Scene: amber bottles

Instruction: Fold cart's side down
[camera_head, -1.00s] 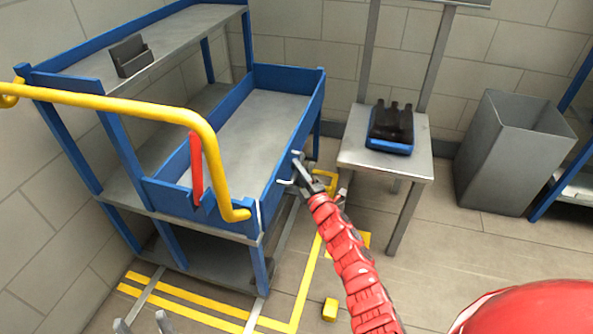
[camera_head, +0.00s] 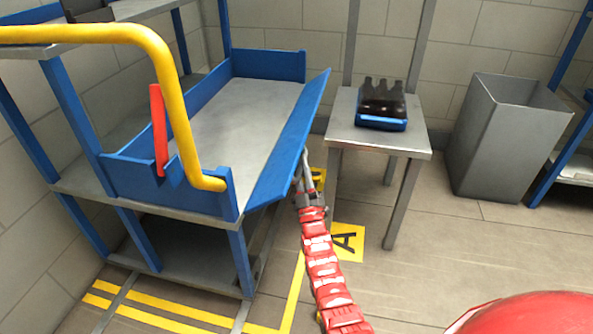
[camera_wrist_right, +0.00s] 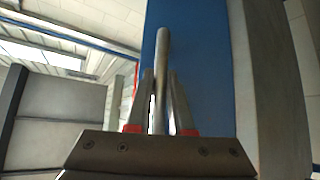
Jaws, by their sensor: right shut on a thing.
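The blue cart (camera_head: 210,125) stands at the left with a grey upper deck. Its long blue side (camera_head: 290,145) on the right tilts outward from the deck, partway down. My right gripper (camera_head: 305,185) is at the outer face of that side, low near its middle. In the right wrist view the gripper's fingers (camera_wrist_right: 159,100) are shut on a grey bar handle (camera_wrist_right: 163,55) in front of the blue panel (camera_wrist_right: 200,70). The handle is mostly hidden in the head view. My left gripper is out of view.
A grey table (camera_head: 390,138) with dark bottles (camera_head: 383,97) in a blue tray (camera_head: 382,123) stands right of the cart. A grey bin (camera_head: 500,150) is farther right. A yellow handrail (camera_head: 165,75) and red lever (camera_head: 158,130) are at the cart's near end. Yellow floor markings (camera_head: 346,242) lie below.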

